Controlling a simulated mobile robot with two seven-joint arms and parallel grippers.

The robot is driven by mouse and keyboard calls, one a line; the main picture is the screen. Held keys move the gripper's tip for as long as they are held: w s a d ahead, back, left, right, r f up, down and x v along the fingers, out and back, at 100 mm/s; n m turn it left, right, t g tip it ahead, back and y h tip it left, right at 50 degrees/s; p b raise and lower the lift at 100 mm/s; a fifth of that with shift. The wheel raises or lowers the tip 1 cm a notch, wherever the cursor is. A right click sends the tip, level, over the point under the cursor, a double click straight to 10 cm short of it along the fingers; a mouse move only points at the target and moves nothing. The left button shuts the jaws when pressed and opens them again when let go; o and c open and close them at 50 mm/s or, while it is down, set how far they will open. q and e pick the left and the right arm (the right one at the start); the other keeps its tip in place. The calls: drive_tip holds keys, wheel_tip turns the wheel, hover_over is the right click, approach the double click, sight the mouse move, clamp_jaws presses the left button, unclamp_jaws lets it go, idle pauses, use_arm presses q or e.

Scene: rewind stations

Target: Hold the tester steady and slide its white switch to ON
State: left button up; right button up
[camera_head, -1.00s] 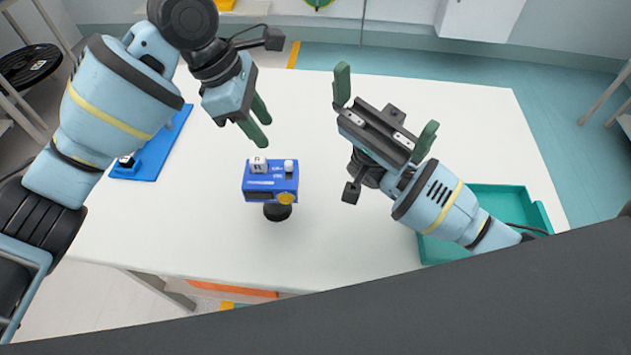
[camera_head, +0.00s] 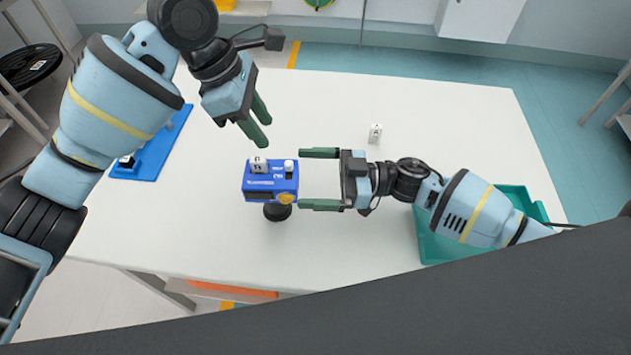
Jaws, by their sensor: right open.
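The blue tester (camera_head: 262,183) stands on a round black foot (camera_head: 277,211) near the middle of the white table. A white block with dark markings (camera_head: 258,165) and a smaller white piece (camera_head: 289,165) are on its top; I cannot tell which is the switch or its position. A yellow round part (camera_head: 286,198) is at its lower right front. My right gripper (camera_head: 320,179) is open and empty, just right of the tester, with its fingers pointing left at it. My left gripper (camera_head: 261,122) is open and empty, above and behind the tester.
A small white piece (camera_head: 375,133) stands on the white table (camera_head: 440,110) behind my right gripper. A teal tray (camera_head: 428,249) is at the right, partly under my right arm. A blue board (camera_head: 160,155) lies at the left. The table's back middle is clear.

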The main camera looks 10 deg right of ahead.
sight(276, 184)
drive_tip(key=shift+h, duration=0.5)
drive_tip(key=shift+w+a+f, duration=0.3)
drive_tip(key=shift+a+f, duration=0.15)
drive_tip(key=shift+a, duration=0.75)
drive_tip(key=shift+w+a+f, duration=0.3)
drive_tip(key=shift+a+f, duration=0.15)
drive_tip(key=shift+a, duration=0.8)
drive_tip(key=shift+w+a+f, duration=0.3)
drive_tip(key=shift+a+f, duration=0.15)
drive_tip(key=shift+a, duration=0.75)
